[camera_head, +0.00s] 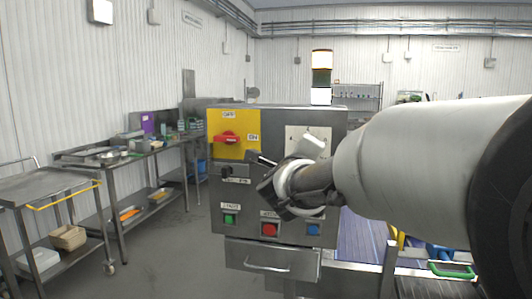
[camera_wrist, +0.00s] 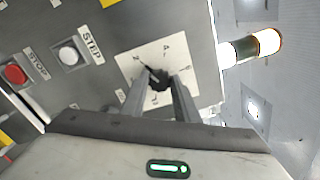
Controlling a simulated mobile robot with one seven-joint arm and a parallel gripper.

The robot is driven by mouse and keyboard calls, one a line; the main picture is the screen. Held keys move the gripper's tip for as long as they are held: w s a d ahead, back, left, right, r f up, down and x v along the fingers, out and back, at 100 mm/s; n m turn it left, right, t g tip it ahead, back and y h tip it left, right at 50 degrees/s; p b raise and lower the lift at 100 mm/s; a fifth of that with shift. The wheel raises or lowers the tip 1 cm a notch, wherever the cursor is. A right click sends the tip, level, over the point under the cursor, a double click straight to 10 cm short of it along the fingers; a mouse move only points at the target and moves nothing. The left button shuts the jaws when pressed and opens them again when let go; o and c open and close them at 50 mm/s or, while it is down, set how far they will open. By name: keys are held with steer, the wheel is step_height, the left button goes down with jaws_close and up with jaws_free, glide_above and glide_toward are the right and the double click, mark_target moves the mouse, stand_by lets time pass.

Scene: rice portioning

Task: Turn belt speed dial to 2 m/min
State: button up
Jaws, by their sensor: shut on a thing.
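The speed dial is a black knob (camera_wrist: 158,77) on a white square plate (camera_wrist: 180,55) with numbers around it, seen in the wrist view. My gripper (camera_wrist: 160,88) is shut on the knob, one finger on each side. The knob's dark pointer aims to the upper left, towards a mark that looks like 2; the exact setting is hard to read. In the head view the plate (camera_head: 319,133) shows at the upper right of the control panel (camera_head: 240,185). My gripper (camera_head: 272,178) is in front of the panel there, and the knob is hidden.
The panel carries a red rotary switch (camera_head: 226,139) on yellow, a green button (camera_head: 229,218), a red button (camera_head: 269,229) and a blue button (camera_head: 313,229). A white step button (camera_wrist: 69,56) is near my fingers. A signal tower (camera_head: 321,75) stands behind. Steel tables (camera_head: 150,150) stand left.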

steer(key=shift+r+n, duration=0.1)
steer(key=shift+n, duration=0.2)
steer(key=o, duration=1)
steer(key=shift+o, duration=0.2)
steer(key=shift+s, duration=0.1)
